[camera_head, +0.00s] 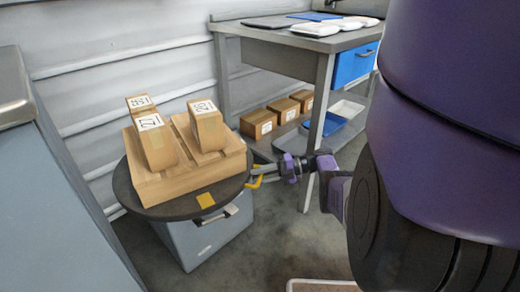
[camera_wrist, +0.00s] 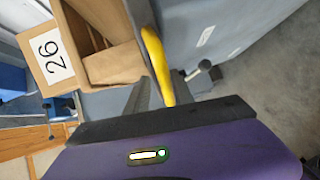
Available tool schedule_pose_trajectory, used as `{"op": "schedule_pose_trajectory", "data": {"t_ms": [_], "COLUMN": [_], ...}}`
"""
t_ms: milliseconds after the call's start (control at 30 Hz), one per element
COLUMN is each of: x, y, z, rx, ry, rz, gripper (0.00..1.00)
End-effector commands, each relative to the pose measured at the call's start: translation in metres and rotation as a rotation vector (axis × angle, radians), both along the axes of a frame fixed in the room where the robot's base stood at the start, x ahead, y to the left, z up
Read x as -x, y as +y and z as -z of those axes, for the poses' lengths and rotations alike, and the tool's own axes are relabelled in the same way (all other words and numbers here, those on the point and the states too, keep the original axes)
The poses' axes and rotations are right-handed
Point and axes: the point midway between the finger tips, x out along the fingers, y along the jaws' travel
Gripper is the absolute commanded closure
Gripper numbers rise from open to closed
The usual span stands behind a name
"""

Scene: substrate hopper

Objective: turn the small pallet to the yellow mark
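The small pallet (camera_head: 170,186) is wooden and lies on a round dark turntable (camera_head: 155,212), askew, with cardboard boxes on it. The yellow mark (camera_head: 205,200) is a small square on the turntable's near rim, in front of the pallet. A yellow handle (camera_head: 262,179) juts from the turntable's right side. My gripper (camera_head: 264,171) is at this handle, to the right of the pallet. In the wrist view the yellow handle (camera_wrist: 153,55) runs between my dark fingers (camera_wrist: 160,90). I cannot tell whether they press on it.
The turntable stands on a grey pedestal (camera_head: 205,238). A grey cabinet (camera_head: 45,190) is close on the left. A workbench (camera_head: 300,38) with boxes (camera_head: 258,124) on its lower shelf stands behind on the right. A corrugated wall is behind. Some floor (camera_head: 275,250) in front is clear.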

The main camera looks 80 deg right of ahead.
Motion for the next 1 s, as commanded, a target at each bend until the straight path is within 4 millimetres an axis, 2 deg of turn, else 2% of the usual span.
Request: {"op": "schedule_pose_trajectory", "data": {"t_ms": [33,167,267,300,400,633,667,700,1000], "x": [0.001,0.001,0.001,0.001,0.002,0.005,0.004,0.004,0.001], "y": [-0.001,-0.001,-0.002,-0.003,-0.003,-0.004,-0.004,-0.004,-0.001], "z": [-0.014,-0.038,-0.059,-0.067,-0.088,-0.137,-0.144,-0.152,-0.187], "rx": [0.002,0.005,0.008,0.009,0.010,0.009,0.009,0.009,0.002], "ry": [-0.003,-0.006,-0.009,-0.010,-0.010,-0.010,-0.011,-0.010,-0.005], "rz": [0.000,0.000,0.000,0.000,-0.001,0.006,0.005,0.004,0.000], "gripper": [0.77,0.77,0.47,0.33,0.32,0.32,0.38,0.75,0.77]}}
